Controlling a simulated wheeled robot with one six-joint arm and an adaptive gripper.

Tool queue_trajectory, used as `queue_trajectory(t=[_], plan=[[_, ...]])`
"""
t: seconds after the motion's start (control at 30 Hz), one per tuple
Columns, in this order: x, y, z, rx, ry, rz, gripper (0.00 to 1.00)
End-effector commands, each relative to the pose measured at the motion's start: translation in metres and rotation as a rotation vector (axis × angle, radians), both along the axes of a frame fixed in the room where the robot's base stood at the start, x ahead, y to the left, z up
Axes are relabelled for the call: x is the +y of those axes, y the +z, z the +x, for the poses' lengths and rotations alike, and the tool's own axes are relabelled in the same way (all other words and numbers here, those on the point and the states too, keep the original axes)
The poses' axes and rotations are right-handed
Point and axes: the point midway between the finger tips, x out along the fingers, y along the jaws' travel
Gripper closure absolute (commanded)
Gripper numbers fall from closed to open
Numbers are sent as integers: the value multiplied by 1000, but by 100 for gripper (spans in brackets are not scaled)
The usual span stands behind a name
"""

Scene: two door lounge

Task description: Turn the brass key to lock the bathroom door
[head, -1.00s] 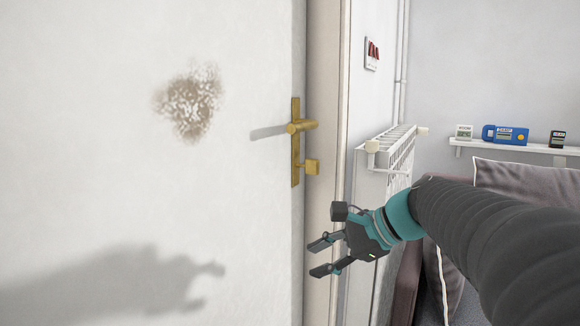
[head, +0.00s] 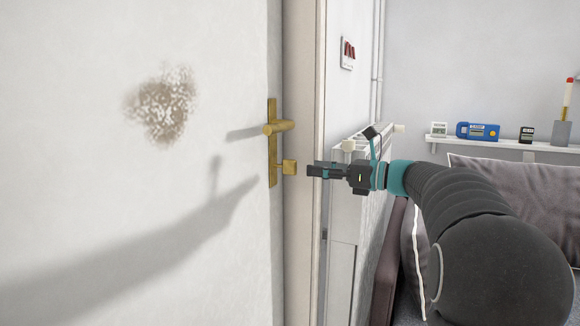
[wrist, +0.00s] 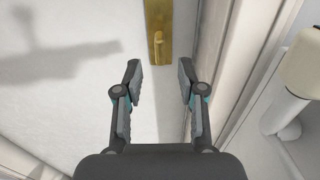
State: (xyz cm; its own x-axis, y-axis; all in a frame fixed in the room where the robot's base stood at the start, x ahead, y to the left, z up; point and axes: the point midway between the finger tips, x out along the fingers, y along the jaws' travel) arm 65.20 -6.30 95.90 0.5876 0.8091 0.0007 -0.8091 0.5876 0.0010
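The brass key (head: 289,167) sticks out of the lower part of the brass lock plate (head: 272,150) on the white bathroom door (head: 140,220). A brass lever handle (head: 280,127) is above it on the same plate. My gripper (head: 311,171) is just right of the key in the head view, level with it, with a small gap showing. In the wrist view the key (wrist: 158,48) is seen end-on, ahead of and between the fingertips. My gripper (wrist: 158,68) is open there, with nothing between its fingers.
The door frame (head: 303,120) is beside the lock. A white radiator (head: 350,185) and a sofa (head: 510,185) stand at the right. A shelf (head: 500,143) carries small devices. A switch panel (head: 348,54) is on the wall.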

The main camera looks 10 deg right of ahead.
Motion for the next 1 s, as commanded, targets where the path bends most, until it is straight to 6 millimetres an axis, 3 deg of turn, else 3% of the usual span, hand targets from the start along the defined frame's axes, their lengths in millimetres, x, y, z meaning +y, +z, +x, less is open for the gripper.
queue_trajectory(t=[0.2, 0.4, 0.87, 1.0], plan=[[34, 0, 24, 0, 4, 0, 60], [55, 0, 40, 0, 2, 0, 60], [65, 0, 47, 0, 0, -1, 60], [65, 0, 47, 0, 0, -1, 90]])
